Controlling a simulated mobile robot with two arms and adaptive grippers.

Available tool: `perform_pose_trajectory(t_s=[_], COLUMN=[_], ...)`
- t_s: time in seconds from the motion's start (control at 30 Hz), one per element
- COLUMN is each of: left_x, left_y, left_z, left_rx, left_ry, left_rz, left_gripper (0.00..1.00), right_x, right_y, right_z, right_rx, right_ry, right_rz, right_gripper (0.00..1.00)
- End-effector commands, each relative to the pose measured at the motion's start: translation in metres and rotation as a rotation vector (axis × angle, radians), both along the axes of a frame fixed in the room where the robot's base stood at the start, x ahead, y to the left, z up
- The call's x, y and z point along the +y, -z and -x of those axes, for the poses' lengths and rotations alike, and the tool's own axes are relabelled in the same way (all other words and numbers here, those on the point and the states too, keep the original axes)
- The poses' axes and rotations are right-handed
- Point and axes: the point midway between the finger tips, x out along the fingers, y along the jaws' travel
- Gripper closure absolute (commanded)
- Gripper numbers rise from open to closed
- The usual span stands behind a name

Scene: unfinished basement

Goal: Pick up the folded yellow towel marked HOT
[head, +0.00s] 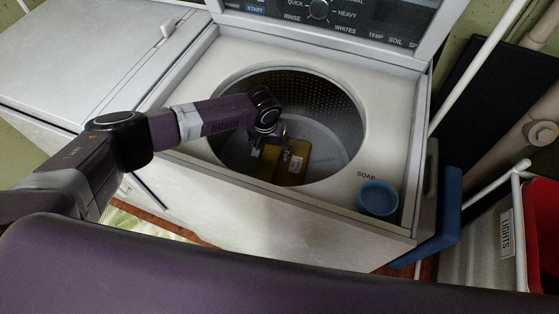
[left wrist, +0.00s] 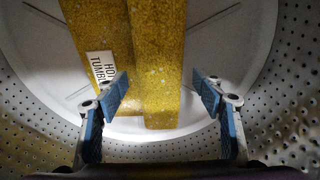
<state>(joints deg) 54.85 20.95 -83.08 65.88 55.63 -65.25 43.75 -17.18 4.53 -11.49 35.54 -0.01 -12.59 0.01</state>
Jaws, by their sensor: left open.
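The folded yellow towel (head: 292,164) lies in the washer drum, and it fills the upper middle of the left wrist view (left wrist: 158,60). A white label (left wrist: 103,68) on it reads HOT TUMBLE, partly cut by a finger. My left gripper (head: 270,150) is inside the drum over the towel. In the left wrist view its blue-padded fingers (left wrist: 160,92) are apart, one to each side of the towel's near part, with nothing held. I cannot tell how far above the towel they are. My right gripper is not in view.
The perforated drum wall (head: 335,95) surrounds my left gripper closely. A blue soap cup (head: 377,198) sits at the washer top's front right. A white lid or machine (head: 75,50) stands left.

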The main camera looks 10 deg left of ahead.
Motion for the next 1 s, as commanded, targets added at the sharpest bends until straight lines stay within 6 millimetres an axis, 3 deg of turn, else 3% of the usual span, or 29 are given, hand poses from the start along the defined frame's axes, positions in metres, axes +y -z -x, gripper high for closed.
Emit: perform_pose_trajectory(t_s=[0.33, 0.77, 1.0], left_x=[-0.0001, 0.0002, 0.0000], left_y=[0.0064, 0.0063, 0.0054], left_z=[-0.0009, -0.0008, -0.0012], left_rx=[0.000, 0.000, -0.001], left_ry=[0.001, 0.000, 0.000], left_rz=[0.000, 0.000, 0.000], left_gripper=[0.39, 0.86, 0.88], right_x=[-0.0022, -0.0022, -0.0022], right_y=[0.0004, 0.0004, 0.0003], right_z=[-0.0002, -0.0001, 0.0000], right_rx=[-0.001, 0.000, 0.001], right_ry=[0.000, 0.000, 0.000], right_rz=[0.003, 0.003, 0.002], right_gripper=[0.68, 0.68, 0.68])
